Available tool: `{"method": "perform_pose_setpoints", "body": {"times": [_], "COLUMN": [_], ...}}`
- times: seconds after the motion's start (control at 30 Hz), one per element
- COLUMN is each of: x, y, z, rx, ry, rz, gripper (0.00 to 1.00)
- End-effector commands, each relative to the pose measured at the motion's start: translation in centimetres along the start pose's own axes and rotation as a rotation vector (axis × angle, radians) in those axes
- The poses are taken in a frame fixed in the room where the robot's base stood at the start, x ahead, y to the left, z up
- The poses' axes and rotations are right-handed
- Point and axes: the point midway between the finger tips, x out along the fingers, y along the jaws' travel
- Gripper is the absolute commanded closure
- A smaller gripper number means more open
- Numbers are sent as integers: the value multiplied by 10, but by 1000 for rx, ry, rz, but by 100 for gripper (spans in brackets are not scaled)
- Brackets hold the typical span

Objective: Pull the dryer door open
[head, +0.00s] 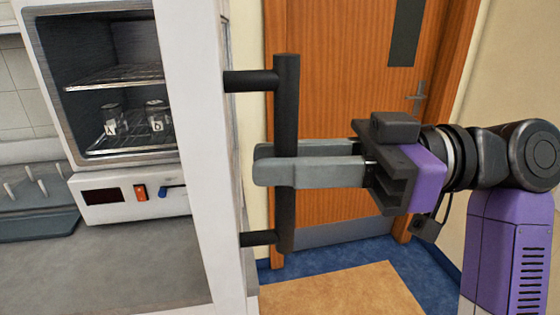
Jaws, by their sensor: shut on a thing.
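The dryer (130,192) stands on the left, and I can see into its dark chamber with wire shelves. Its white door (196,130) stands swung open, seen nearly edge-on, at the right side of the chamber. A black vertical bar handle (286,105) sits on two posts on the door's outer face. My gripper (263,163) is shut on the handle, with one grey finger in front of the bar and the other behind it. It comes in level from the right.
Small glass jars (155,117) stand on the lower shelf. A grey counter (125,265) runs below the dryer. A drying rack (35,205) lies at the far left. A wooden room door (335,40) stands behind my gripper, with open floor (345,292) before it.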

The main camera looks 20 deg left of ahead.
Motion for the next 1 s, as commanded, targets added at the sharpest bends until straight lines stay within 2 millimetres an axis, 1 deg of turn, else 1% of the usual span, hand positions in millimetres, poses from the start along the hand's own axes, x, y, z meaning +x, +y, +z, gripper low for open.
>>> {"method": "perform_pose_setpoints", "body": {"times": [0.13, 0.17, 0.2, 0.27, 0.57, 0.67, 0.77, 1.0], "x": [0, 0, 0, 0, 0, -6, -18, -57], "y": [-1, -1, -1, -1, 0, 0, 0, 0], "z": [0, 0, 0, 0, 0, 0, 0, 1], "rx": [0, 0, 0, 0, 0, 0, -1, 0], "ry": [-2, -2, -2, -1, 0, 0, 0, 0], "rz": [-3, -3, -3, -2, 0, 2, 3, 3], "gripper": [100, 78, 71, 59, 59, 59, 59, 59]}}
